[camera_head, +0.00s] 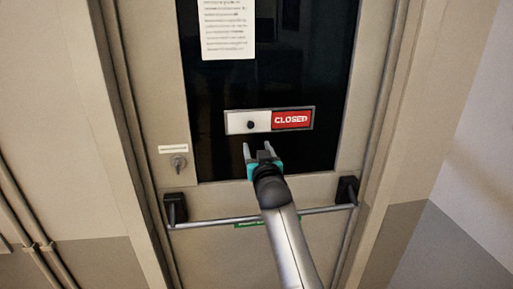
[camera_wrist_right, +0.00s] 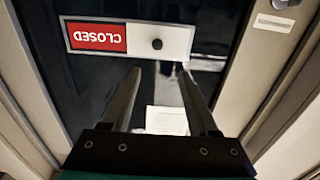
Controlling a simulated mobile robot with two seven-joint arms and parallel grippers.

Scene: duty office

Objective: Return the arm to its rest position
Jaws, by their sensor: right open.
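My right gripper (camera_head: 258,149) is raised in front of the door's dark glass, just below the sliding sign (camera_head: 268,120). Its two fingers are apart with nothing between them; they also show in the right wrist view (camera_wrist_right: 158,78). The sign has a red "CLOSED" field on the right and a white slider with a black knob (camera_head: 250,125) on the left. In the wrist view the sign (camera_wrist_right: 128,38) appears upside down, beyond the fingertips. I cannot tell the exact gap between fingertips and glass. My left gripper is not in view.
A push bar (camera_head: 215,222) with black end mounts crosses the door below the glass, beneath my right arm. A lock (camera_head: 179,162) sits at the left of the door. A printed paper (camera_head: 228,30) hangs on the glass above. A wall stands at right.

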